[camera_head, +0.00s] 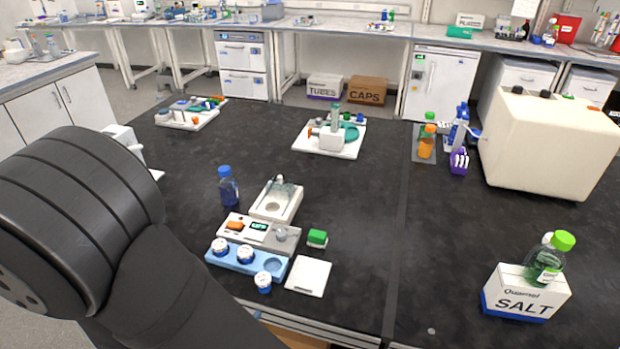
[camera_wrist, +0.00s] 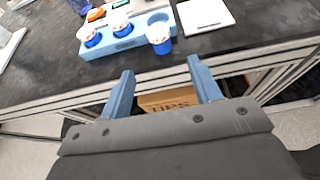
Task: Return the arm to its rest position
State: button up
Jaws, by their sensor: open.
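My gripper (camera_wrist: 162,88) shows in the wrist view with two blue fingers spread apart and nothing between them. It hangs near the front edge of the black bench (camera_head: 350,240), with the floor and a cardboard box behind the gap. In the head view my dark arm fills the lower left, and the gripper itself does not show there. A blue rack (camera_head: 245,262) holds two white-capped jars, and its right-hand hole is empty. A third white-capped jar (camera_head: 263,282) stands beside the rack; it also shows in the wrist view (camera_wrist: 160,38), beyond the fingers.
A white square plate (camera_head: 308,276), a green-topped block (camera_head: 317,238), a balance (camera_head: 277,205) and a blue-capped bottle (camera_head: 228,186) stand around the rack. A SALT box (camera_head: 523,295) with a green-capped bottle and a large cream tank (camera_head: 550,145) stand right. The bench's middle is largely clear.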

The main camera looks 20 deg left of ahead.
aim_at(260, 287)
jog(key=x, duration=1.1)
jog(key=shift+w+f, duration=0.25)
jog(key=shift+w, duration=0.25)
